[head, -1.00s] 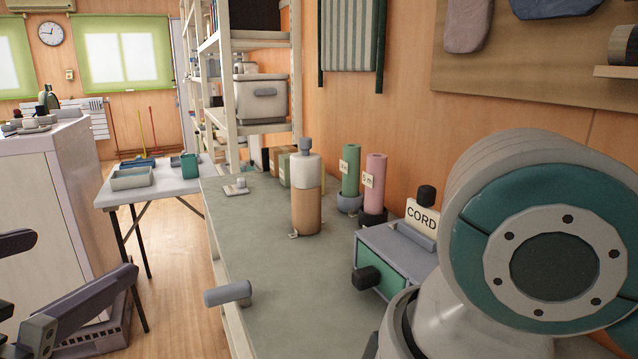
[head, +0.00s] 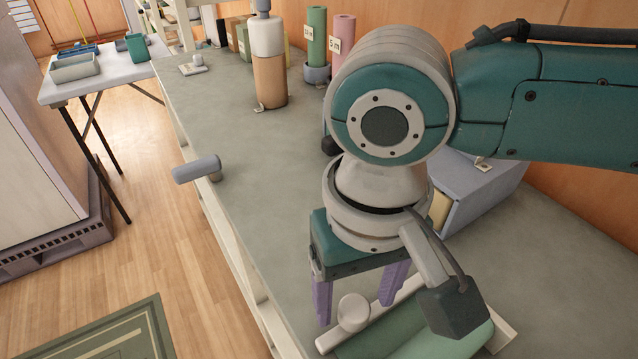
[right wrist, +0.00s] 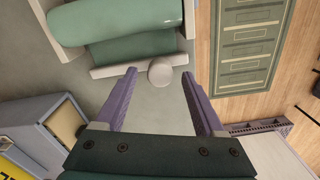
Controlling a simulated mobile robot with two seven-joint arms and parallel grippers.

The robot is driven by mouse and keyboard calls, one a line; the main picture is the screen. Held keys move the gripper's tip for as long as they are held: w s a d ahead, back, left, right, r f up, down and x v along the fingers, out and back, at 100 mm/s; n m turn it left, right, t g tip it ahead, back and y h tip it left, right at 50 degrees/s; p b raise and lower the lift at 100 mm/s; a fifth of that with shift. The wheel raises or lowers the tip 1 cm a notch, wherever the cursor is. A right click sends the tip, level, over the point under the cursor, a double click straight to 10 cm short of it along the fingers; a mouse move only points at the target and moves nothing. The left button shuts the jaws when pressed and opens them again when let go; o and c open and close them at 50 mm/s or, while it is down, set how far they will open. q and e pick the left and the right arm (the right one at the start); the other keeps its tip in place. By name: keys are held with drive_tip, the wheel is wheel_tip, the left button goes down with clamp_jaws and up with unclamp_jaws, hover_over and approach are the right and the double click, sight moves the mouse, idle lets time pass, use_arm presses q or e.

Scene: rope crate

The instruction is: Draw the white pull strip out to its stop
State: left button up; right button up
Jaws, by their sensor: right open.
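The white pull strip (head: 410,298) lies along the edge of a green roll (head: 415,335) on the grey worktop, at the bottom of the head view. A round white knob (head: 353,311) sits on the strip. In the right wrist view the strip (right wrist: 110,70) and its knob (right wrist: 160,72) show just beyond my fingertips, with the green roll (right wrist: 125,45) behind. My right gripper (head: 355,308) points down with purple fingers open. The knob appears between the fingertips in both views; I cannot tell whether they touch it. My left gripper is out of view.
A blue-grey box (head: 490,185) stands on the worktop (head: 225,120) behind my right arm. A bottle (head: 268,65) and pink and green rolls stand farther back. A grey handle (head: 197,168) juts from the worktop's left edge. A green mat (head: 120,330) lies on the floor.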

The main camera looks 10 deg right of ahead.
drive_tip(key=shift+f, duration=0.45)
drive_tip(key=shift+c, duration=0.4)
clamp_jaws()
idle(0.8)
